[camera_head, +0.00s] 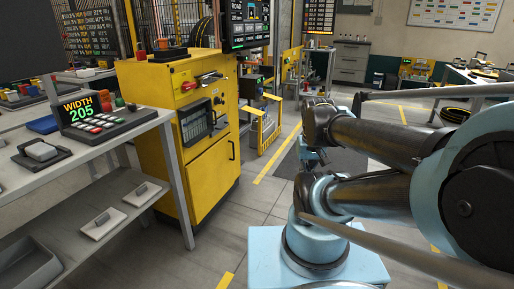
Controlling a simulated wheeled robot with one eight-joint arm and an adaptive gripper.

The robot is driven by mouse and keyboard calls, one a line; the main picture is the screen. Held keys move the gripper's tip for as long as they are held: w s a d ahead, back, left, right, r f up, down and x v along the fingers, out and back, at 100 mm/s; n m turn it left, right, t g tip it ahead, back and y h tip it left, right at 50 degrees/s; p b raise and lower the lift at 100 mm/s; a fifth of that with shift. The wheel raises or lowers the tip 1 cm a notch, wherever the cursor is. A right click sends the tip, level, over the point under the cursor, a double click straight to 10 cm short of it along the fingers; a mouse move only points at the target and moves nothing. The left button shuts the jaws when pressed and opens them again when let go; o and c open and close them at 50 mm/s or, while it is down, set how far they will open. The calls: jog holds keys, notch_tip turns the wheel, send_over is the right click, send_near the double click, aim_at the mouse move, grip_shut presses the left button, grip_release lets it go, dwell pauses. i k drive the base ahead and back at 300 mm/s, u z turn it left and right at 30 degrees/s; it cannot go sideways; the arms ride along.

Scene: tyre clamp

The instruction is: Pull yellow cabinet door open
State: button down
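The yellow cabinet (165,88) stands left of centre on the floor. Its lower front has a plain yellow door (209,179), which looks shut, with a dark vertical handle (232,149) near its right edge. Above the door are a dark panel with a grille and a red-handled switch. My arm is folded at the right, well apart from the cabinet. The end of my arm, where my gripper (312,160) seems to be, is small, dark and partly hidden by my own links. I cannot make out its fingers.
A grey workbench (150,122) with a "WIDTH 205" display (85,108) stands left of the cabinet, close beside it. A monitor (245,24) hangs above the cabinet. Floor between cabinet and my base is clear, with a yellow line (277,154). A yellow frame (262,130) stands behind.

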aim_at(210, 176)
jog(key=z, duration=2.45)
jog(key=k, duration=1.1)
jog(key=u, duration=1.9)
jog(key=i, duration=0.95)
